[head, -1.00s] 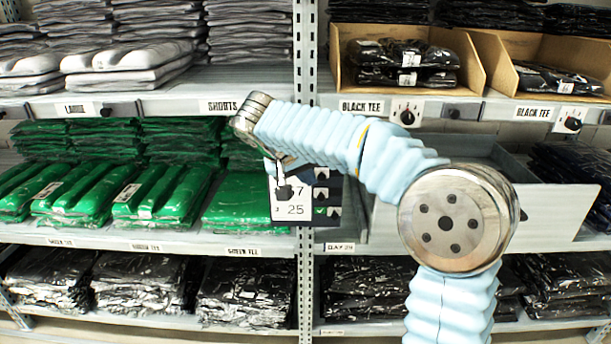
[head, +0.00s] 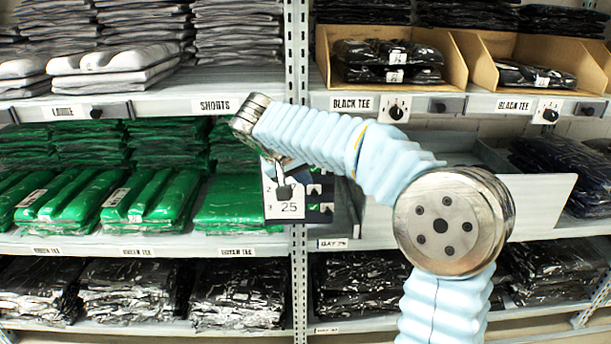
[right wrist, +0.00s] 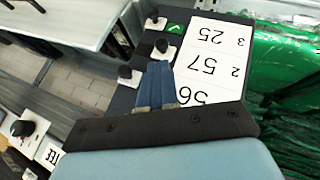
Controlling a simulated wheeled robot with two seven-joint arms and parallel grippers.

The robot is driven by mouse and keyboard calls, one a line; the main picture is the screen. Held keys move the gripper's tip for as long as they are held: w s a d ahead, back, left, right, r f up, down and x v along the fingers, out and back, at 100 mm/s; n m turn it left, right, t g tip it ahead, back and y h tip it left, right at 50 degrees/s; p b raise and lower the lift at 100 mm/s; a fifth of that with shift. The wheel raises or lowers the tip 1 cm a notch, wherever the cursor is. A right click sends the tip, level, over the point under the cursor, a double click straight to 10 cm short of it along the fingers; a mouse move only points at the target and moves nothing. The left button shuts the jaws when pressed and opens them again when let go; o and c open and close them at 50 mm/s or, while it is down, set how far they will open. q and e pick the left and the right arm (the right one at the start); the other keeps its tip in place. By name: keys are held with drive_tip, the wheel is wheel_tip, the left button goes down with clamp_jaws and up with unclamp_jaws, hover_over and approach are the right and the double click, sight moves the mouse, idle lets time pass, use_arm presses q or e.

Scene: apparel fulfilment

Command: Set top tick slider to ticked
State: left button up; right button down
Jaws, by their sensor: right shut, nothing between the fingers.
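A numbered panel (head: 289,209) hangs by the middle shelf post, with numbers and a column of sliders. It shows upside down in the right wrist view (right wrist: 217,60). My right gripper (head: 284,190) reaches down in front of it, shut and empty. In the right wrist view its fingers (right wrist: 157,85) lie between the 56 and a black knob, the top slider (right wrist: 125,72); contact is unclear. The second slider (right wrist: 162,45) and the third slider (right wrist: 155,18), with a green tick beside it, are above in that view. The arm hides the panel's top row in the head view. My left gripper is out of view.
Green packed shirts (head: 150,200) lie left of the panel. A black tee dial (head: 397,112) sits on the shelf edge above right, under a cardboard box (head: 460,75). A white open bin (head: 540,195) stands behind my right arm.

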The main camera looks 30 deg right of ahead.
drive_tip(key=v, duration=1)
drive_tip(key=shift+a+p, duration=0.25)
drive_tip(key=shift+p, duration=0.15)
drive_tip(key=shift+w+f, duration=0.1)
drive_tip(key=w+a+f+n+y, duration=0.2)
drive_tip(key=w+a+f+n, duration=0.15)
drive_tip(key=f, duration=0.65)
drive_tip(key=w+a+f+n+y, duration=0.15)
drive_tip(key=a+f, duration=0.25)
drive_tip(key=f, duration=0.6)
drive_tip(key=s+a+f+n+g+y, duration=0.1)
drive_tip(key=a+f+y, duration=0.15)
drive_tip(key=f, duration=0.45)
drive_tip(key=s+a+f+g+y, duration=0.1)
drive_tip(key=s+a+f, duration=0.15)
drive_tip(key=f, duration=0.35)
drive_tip(key=s+a+f+n+y, duration=0.1)
drive_tip(key=a+f, duration=0.2)
drive_tip(key=f, duration=0.4)
drive_tip(key=s+a+f+m+y, duration=0.1)
drive_tip(key=s+a+f+m, duration=0.1)
drive_tip(key=s+f, duration=0.7)
drive_tip(key=s+a+f+m+y, duration=0.1)
drive_tip(key=s+f+y, duration=0.1)
drive_tip(key=s+f, duration=0.7)
drive_tip(key=shift+s+a+m, duration=0.4)
drive_tip(key=shift+s, duration=0.15)
